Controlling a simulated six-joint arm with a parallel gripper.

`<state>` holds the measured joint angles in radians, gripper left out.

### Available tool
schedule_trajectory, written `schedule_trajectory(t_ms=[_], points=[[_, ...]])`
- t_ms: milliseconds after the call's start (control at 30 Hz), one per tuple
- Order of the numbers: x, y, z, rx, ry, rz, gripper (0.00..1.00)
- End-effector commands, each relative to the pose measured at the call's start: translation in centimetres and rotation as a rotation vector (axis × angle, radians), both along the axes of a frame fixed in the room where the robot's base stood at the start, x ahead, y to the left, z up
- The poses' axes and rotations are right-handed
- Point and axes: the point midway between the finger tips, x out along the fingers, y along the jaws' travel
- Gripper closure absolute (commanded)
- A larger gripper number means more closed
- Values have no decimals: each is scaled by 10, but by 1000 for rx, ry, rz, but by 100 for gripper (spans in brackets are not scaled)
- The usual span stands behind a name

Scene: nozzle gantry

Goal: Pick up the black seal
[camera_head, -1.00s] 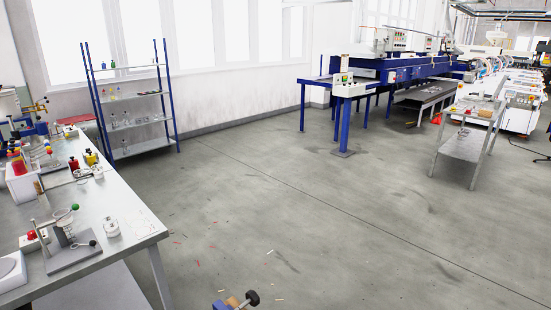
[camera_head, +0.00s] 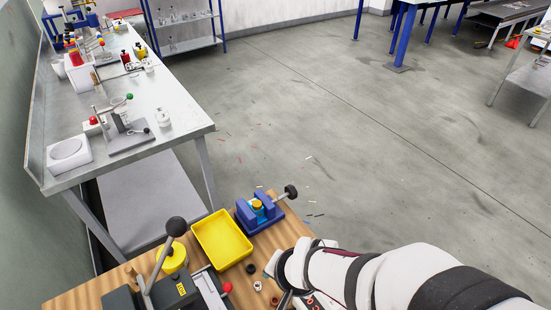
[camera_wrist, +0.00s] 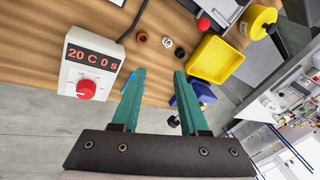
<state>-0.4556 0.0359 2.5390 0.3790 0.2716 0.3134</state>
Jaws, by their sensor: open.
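The black seal (camera_head: 251,268) is a small dark ring lying flat on the wooden bench, just below the yellow tray (camera_head: 222,240). In the wrist view the seal (camera_wrist: 180,52) lies beyond the fingertips, slightly right of the gap. My gripper (camera_wrist: 159,74) is open with green fingers, and nothing shows between them. In the head view my arm comes in from the lower right, its end close to the right of the seal; the fingers are mostly hidden there.
A pale ring (camera_head: 258,286) and a reddish-brown ring (camera_wrist: 142,36) lie near the seal. A lever press (camera_head: 160,270) is at left.

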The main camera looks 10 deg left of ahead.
Motion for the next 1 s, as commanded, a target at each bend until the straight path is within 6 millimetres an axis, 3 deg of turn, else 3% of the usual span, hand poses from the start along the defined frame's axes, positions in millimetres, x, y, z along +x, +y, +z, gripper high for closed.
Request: schedule_trajectory(t_ms=[33, 100, 233, 400, 567, 800, 1000], points=[[7, 21, -28, -23, -53, 8, 56], [20, 42, -61, -70, -182, -1, 56], [26, 57, -101, -200, -471, 57, 56], [19, 65, -111, -306, -747, 202, 56], [10, 70, -111, -351, -858, 317, 56], [40, 76, -129, -358, -866, 326, 56], [50, 77, -136, -358, -861, 330, 56]])
